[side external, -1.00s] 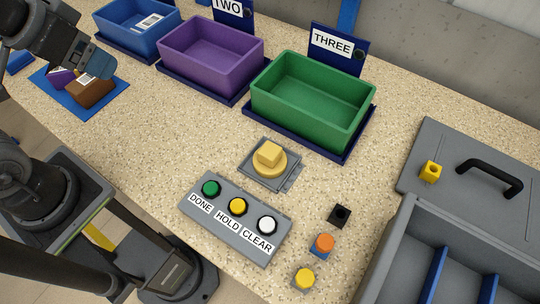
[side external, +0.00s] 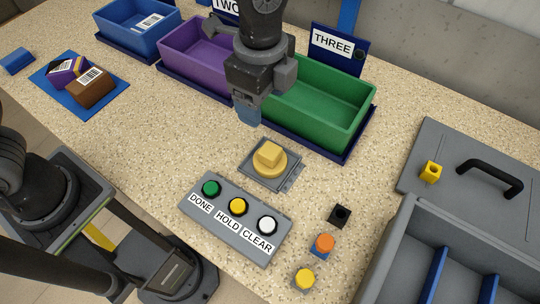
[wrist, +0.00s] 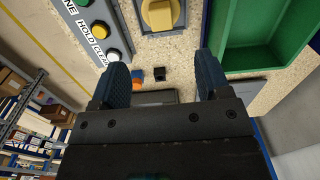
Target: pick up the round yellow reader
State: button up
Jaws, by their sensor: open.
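The round yellow reader (side external: 269,161) sits on a grey square plate (side external: 256,172) on the speckled counter, with a raised yellow block on its top. It also shows at the top of the wrist view (wrist: 159,14), partly cut off by the frame edge. My gripper (side external: 247,115) hangs above the counter, behind and slightly left of the reader in the side view, apart from it. In the wrist view my gripper (wrist: 160,78) has its two blue fingers wide apart with nothing between them. It is open and empty.
A green bin (side external: 318,120) and a purple bin (side external: 185,50) stand close behind. A grey button panel (side external: 225,238) lies in front. A small black cube (side external: 339,215), an orange-topped block (side external: 322,246) and a yellow-topped block (side external: 304,279) stand to the right.

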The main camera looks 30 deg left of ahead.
send_over(270, 150)
jog(key=f, duration=0.8)
jog(key=shift+a+f, duration=0.35)
jog(key=shift+d+f, duration=0.15)
jog(key=shift+f, duration=1.25)
jog(key=shift+d+f, duration=0.15)
jog(key=shift+f, duration=1.25)
jog(key=shift+c, duration=0.5)
jog(key=c, duration=1)
jog(key=shift+o, duration=0.2)
jog(key=shift+r, duration=0.2)
